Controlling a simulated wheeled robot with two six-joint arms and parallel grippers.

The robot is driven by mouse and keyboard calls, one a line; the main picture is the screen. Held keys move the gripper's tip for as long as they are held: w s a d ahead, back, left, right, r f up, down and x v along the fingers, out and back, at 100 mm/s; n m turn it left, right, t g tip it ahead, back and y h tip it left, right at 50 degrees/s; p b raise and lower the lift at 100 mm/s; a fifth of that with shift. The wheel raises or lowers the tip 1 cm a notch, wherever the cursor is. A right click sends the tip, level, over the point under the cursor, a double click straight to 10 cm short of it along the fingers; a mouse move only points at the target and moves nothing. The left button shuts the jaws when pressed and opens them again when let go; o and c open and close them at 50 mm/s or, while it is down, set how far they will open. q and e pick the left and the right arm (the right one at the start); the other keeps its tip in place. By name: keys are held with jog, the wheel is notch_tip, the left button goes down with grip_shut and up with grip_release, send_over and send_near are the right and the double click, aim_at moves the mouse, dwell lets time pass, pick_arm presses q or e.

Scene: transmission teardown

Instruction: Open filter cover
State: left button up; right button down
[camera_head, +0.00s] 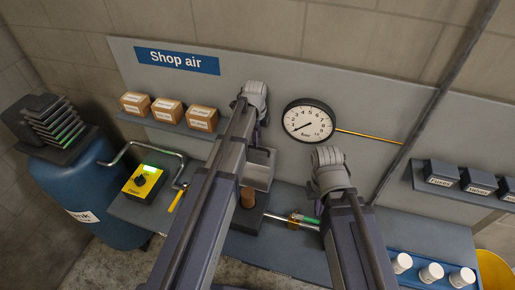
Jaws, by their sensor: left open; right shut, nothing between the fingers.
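A grey box-like housing (260,168), which seems to be the filter unit, is on the wall panel in the middle of the head view. A brown cylinder (248,197) shows below it on a dark base; I cannot tell for sure which part is the cover. My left gripper (256,98) is up at the panel, above the housing, and is open; my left arm hides the housing's left side. My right gripper (327,160) is right of the housing, below the gauge, apart from the housing, shut and empty. The fingertips of both are mostly hidden by their wrists.
A round gauge (308,121) is on the panel, with a yellow line to its right. Small boxes (168,110) stand on a shelf at left. A yellow control box (144,182) and blue tank (75,196) are left. White-topped canisters (431,272) sit at lower right.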

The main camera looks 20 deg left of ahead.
aim_at(258, 148)
pick_arm(q)
jog(key=f+b, duration=0.2)
jog(key=f, duration=0.1)
jog(key=f+b, duration=0.1)
jog(key=shift+w+f+b, duration=0.25)
jog(key=shift+f+b, duration=0.1)
jog(key=shift+r, duration=0.1)
grip_shut()
dwell(1.1)
